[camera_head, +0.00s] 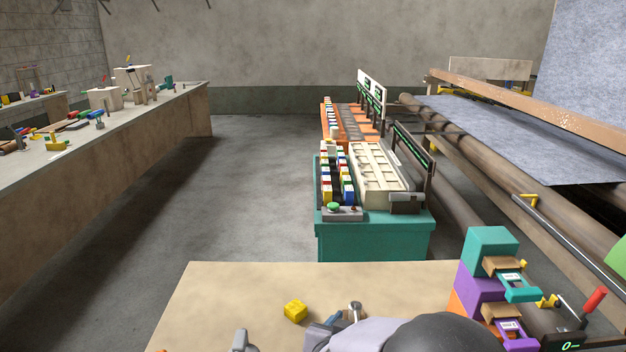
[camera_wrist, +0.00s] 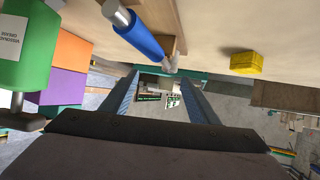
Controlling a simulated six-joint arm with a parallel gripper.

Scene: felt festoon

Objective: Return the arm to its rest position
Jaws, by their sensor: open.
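My gripper (camera_wrist: 160,76) shows in the wrist view with its two blue-grey fingers wide apart and nothing between them. The wrist view looks upside down, with the tabletop along its top and the room beyond it below. In the head view, my dark, rounded arm part covers the bottom middle, and I cannot clearly make out the fingertips there. A yellow block (camera_head: 295,311) lies on the beige table (camera_head: 230,282). It also shows in the wrist view (camera_wrist: 246,63), to the right of the fingers and apart from them.
Stacked teal, purple and orange bins (camera_head: 480,290) stand at the table's right. A green bottle (camera_wrist: 28,45) and a blue-handled tool (camera_wrist: 140,35) show in the wrist view. A teal station (camera_head: 375,240) stands beyond the table. The table's left part is mostly clear.

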